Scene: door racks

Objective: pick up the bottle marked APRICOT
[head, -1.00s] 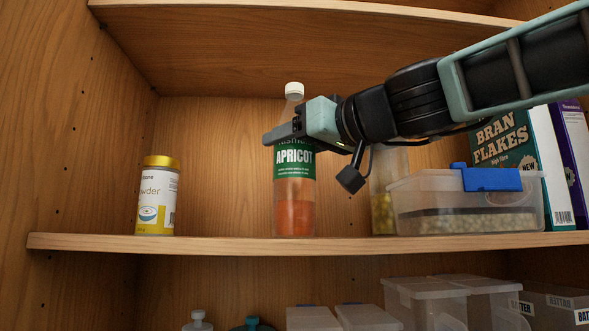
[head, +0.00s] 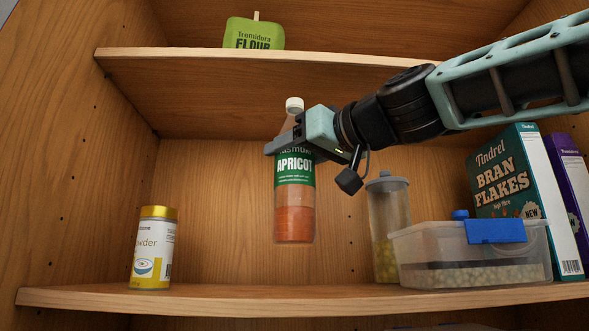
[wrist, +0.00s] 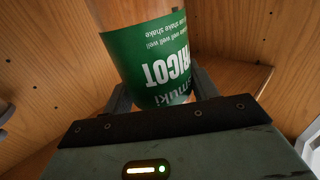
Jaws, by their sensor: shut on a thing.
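The APRICOT bottle (head: 294,200) is clear with a white cap, a green label and orange contents in its lower part. It hangs upright in the air, its base clear of the middle shelf (head: 230,298). My gripper (head: 284,146) is shut on the bottle at the upper part of the label, below the cap. In the wrist view the green label (wrist: 150,62) fills the space between the fingers, with its lettering upside down. The bottle's cap is out of sight there.
A powder jar with a gold lid (head: 153,248) stands left on the shelf. To the right stand a tall clear container (head: 388,225), a clear tub with a blue clip (head: 470,262) and a BRAN FLAKES box (head: 515,185). A green FLOUR pack (head: 254,34) sits on the shelf above.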

